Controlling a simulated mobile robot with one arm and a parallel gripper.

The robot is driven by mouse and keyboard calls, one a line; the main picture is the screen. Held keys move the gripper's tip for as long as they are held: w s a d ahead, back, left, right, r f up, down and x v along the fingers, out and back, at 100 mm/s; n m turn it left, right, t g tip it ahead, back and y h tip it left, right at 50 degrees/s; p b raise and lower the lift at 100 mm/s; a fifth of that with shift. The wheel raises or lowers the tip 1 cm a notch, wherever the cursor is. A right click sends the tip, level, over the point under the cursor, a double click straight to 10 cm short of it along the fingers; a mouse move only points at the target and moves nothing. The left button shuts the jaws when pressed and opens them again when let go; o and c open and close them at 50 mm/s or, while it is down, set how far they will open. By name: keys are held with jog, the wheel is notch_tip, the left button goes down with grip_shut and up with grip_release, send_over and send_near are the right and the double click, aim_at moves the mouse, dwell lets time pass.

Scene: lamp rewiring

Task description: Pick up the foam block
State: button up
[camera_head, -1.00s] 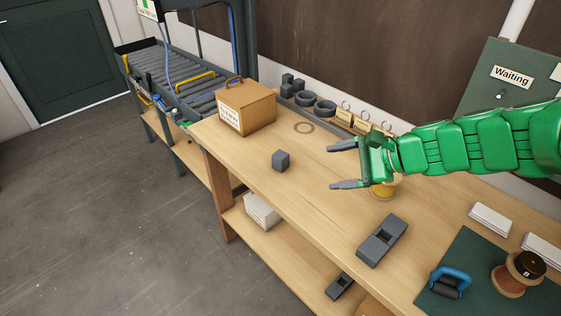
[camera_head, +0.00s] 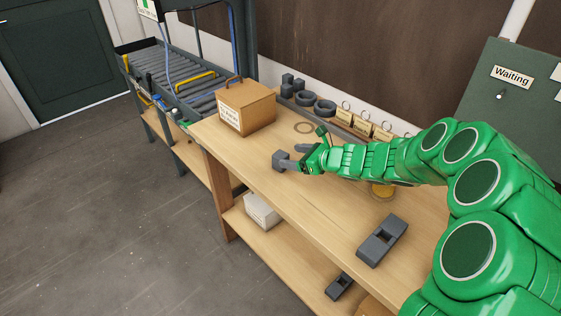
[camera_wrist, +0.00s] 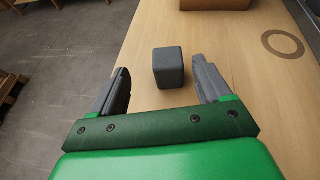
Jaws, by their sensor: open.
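The foam block is a small dark grey cube (camera_head: 281,160) on the wooden bench top, near its front edge; it also shows in the wrist view (camera_wrist: 168,68). My green gripper (camera_head: 293,159) is open right beside it, on its right side in the head view. In the wrist view my gripper (camera_wrist: 165,88) has its two grey fingers spread, with the block ahead of and between the fingertips. The block stands upright on the bench, and I cannot tell whether a finger touches it.
A wooden box with a handle (camera_head: 247,110) stands behind the block. A ring mark (camera_head: 304,128) lies on the bench. Dark rings (camera_head: 325,107) and tagged items line the back. A grey slotted block (camera_head: 382,241) and a yellow round item (camera_head: 382,191) are to the right.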

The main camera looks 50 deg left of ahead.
aim_at(286, 158)
jog(key=shift+w+a+f+m, duration=0.1)
jog(key=shift+a+f+m, duration=0.2)
jog(key=shift+f, duration=0.3)
jog(key=shift+w+a+f+m, duration=0.1)
jog(key=shift+a+f+m, duration=0.15)
jog(key=shift+f, duration=0.3)
jog(key=shift+s+a+f+t, duration=0.15)
jog(key=shift+a+f, duration=0.1)
jog(key=shift+a, duration=0.4)
jog(key=shift+a+f+t, duration=0.15)
jog(key=shift+a+f, duration=0.05)
jog(key=shift+a, duration=0.4)
jog(key=shift+f+x, duration=0.25)
jog(key=shift+x, duration=1.6)
jog(key=shift+a+f, duration=0.15)
jog(key=shift+a, duration=0.4)
jog(key=shift+c, duration=0.2)
jog(key=c, duration=1)
